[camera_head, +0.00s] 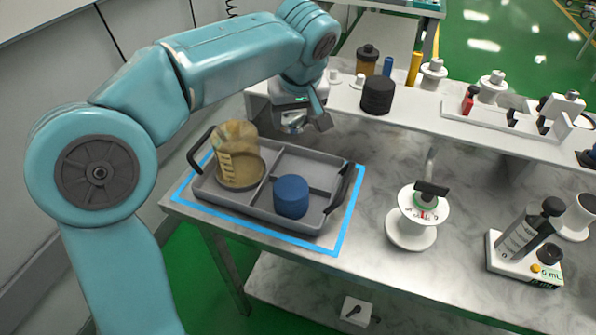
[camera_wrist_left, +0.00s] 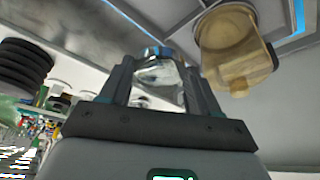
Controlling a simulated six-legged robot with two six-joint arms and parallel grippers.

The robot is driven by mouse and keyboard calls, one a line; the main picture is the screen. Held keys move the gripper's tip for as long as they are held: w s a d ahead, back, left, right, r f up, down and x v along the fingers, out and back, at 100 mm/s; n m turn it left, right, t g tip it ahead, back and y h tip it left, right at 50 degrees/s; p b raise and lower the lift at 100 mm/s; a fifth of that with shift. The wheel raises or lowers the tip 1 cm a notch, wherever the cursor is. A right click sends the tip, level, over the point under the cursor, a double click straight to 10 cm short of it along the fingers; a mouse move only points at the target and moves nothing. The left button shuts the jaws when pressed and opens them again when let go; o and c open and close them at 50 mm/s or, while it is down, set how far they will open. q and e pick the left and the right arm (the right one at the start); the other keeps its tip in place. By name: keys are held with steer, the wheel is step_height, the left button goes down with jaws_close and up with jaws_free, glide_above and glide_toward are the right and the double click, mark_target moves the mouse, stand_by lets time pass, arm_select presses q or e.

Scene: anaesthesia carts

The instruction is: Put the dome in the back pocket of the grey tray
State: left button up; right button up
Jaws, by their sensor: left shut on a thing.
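The dome is a small clear piece with a blue rim in the left wrist view (camera_wrist_left: 160,76); in the head view it shows partly (camera_head: 292,122). My left gripper (camera_head: 305,124) is shut on it and holds it above and behind the back edge of the grey tray (camera_head: 262,218). The tray has a left pocket holding an amber jug (camera_head: 238,150) and a front right pocket holding a blue cylinder (camera_head: 291,195). The back right pocket (camera_head: 308,170) looks empty. My right gripper is not in view.
A blue outline (camera_head: 345,220) surrounds the tray on the steel table. Black handles rise at the tray's ends. A raised shelf with a black stack (camera_head: 378,94) and bottles runs behind. A white gauge stand (camera_head: 415,220) is to the right.

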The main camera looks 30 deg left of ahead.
arm_select(q)
steer(key=b, duration=0.1)
glide_above(294, 169)
steer(key=s+d, duration=0.1)
step_height(294, 169, down, 8)
steer(key=shift+s, duration=0.1)
steer(key=shift+a+f, duration=0.1)
steer(key=shift+f, duration=0.25)
step_height(294, 169, down, 4)
steer(key=shift+f+b, duration=0.1)
steer(key=shift+b, duration=0.5)
steer(key=shift+f, duration=0.1)
steer(key=o, duration=0.8)
